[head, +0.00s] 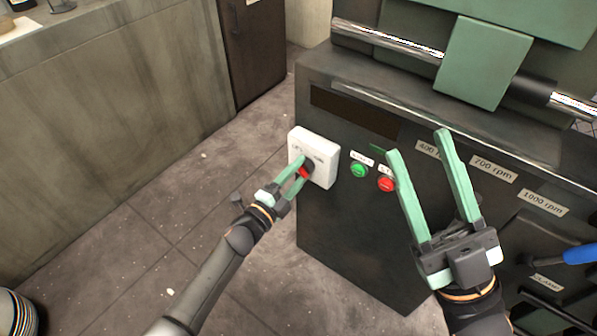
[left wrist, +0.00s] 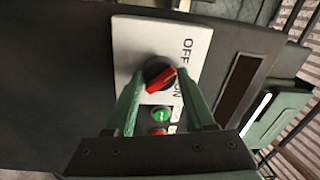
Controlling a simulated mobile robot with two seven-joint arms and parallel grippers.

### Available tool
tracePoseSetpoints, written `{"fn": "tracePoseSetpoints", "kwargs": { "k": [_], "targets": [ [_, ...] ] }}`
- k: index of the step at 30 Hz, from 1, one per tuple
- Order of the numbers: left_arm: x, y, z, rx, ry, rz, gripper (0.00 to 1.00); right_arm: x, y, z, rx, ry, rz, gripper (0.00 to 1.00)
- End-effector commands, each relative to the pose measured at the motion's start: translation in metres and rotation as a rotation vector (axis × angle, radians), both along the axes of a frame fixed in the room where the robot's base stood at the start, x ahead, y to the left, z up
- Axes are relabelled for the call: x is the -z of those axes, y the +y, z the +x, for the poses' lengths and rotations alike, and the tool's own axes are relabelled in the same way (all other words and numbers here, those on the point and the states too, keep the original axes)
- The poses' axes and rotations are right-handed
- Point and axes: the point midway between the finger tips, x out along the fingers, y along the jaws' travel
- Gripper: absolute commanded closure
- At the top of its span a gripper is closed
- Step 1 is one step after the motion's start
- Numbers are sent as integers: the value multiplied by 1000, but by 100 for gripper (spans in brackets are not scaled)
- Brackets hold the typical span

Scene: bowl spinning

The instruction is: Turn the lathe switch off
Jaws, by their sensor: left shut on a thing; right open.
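The lathe switch is a white plate (head: 325,148) on the left side of the dark lathe front. It also shows in the left wrist view (left wrist: 132,45), with OFF and ON lettering. Its black round knob with a red handle (left wrist: 160,78) lies at a slant; the handle's end is nearer the ON lettering. My left gripper (head: 303,167) is shut on the knob, one green finger on each side, partly hiding it in the head view. My right gripper (head: 415,142) is open and empty in front of the lathe, right of the buttons.
A green button (head: 359,171) and a red button (head: 386,185) sit right of the switch. Rpm labels (head: 493,169) are further right, with a blue-handled lever (head: 580,254). The lathe's bar and green block are above. The floor (head: 190,190) on the left is clear beside a counter.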

Motion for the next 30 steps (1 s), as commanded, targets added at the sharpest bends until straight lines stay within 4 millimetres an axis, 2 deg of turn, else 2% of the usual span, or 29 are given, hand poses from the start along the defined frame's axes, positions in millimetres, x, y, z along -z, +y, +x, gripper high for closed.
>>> {"fn": "tracePoseSetpoints", "kwargs": {
  "k": [4, 5, 12, 23, 30],
  "targets": [
    [2, 1, 0, -2, 6, -3, 100, 0, 0, 0, 0, 0, 1, 50],
    [2, 1, 0, -2, 6, -3, 44, 0, 0, 0, 0, 0, 1, 50],
    [1, 0, 0, 0, 4, -1, 17, 0, 0, 0, -1, 1, 2, 50],
    [0, 4, -7, 0, 2, -1, 17, -4, 0, 0, -1, 0, 1, 50],
    [2, 31, -44, -1, 5, 1, 17, -20, 0, -1, 11, -11, -12, 50]
  ]
}}
